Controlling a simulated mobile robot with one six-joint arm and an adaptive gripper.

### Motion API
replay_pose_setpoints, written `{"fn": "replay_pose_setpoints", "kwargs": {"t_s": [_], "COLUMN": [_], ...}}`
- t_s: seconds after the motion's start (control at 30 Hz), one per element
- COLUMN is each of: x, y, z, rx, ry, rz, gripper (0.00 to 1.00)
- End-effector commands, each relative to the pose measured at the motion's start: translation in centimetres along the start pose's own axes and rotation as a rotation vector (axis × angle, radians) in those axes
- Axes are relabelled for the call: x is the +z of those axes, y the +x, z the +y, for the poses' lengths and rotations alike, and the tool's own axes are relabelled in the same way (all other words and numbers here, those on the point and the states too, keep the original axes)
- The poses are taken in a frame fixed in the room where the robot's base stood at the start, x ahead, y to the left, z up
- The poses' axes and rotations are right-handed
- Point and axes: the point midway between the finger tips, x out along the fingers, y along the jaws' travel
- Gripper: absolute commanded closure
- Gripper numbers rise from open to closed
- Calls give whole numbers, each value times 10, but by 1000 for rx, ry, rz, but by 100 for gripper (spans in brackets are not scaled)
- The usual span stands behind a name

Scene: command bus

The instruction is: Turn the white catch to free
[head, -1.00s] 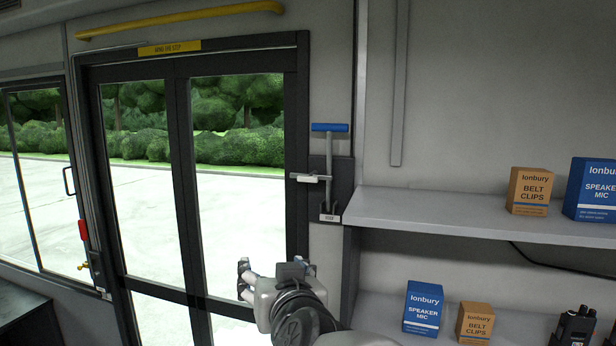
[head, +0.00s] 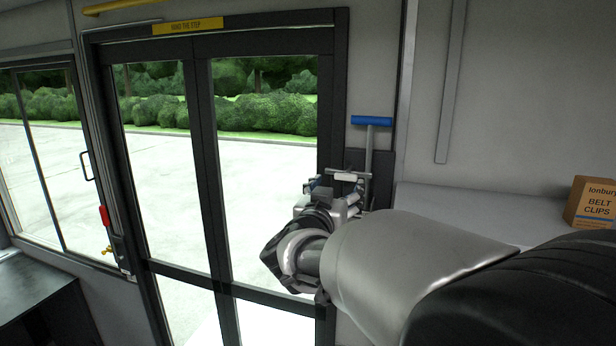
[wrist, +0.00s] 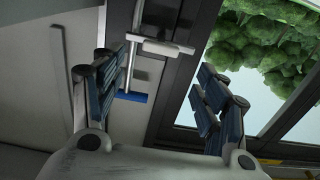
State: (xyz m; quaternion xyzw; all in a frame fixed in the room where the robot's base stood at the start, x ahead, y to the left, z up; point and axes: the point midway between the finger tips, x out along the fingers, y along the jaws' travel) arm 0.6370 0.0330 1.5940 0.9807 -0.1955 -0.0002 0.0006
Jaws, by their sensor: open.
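The white catch (head: 343,176) is a small, roughly level bar beside the door frame, at the foot of a grey lever with a blue T-handle (head: 371,121). The catch also shows in the wrist view (wrist: 165,47), where the lever with its blue handle (wrist: 131,97) appears upside down. My gripper (head: 330,187) is open and empty, just in front of and below the catch in the head view. In the wrist view the catch appears between my two spread fingers (wrist: 160,75), beyond their tips. No contact shows. My gripper hides the lever's lower part in the head view.
The glazed double door (head: 200,150) with its dark frame stands to the left. A shelf (head: 460,205) juts out at the right, with a belt clips box (head: 592,203) on it. My arm covers much of the lower right.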

Motion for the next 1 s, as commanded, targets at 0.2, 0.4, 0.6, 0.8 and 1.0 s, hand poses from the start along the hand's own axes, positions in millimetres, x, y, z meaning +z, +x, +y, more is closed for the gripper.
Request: {"fn": "replay_pose_setpoints", "kwargs": {"t_s": [0.2,0.4,0.6,0.8,1.0], "x": [0,0,-1,0,0], "y": [47,74,83,83,83], "z": [0,0,0,0,0], "rx": [2,-1,-1,-1,-2], "ry": [2,1,2,2,1], "rz": [-1,-1,0,0,0], "gripper": [33,33,33,33,45]}}
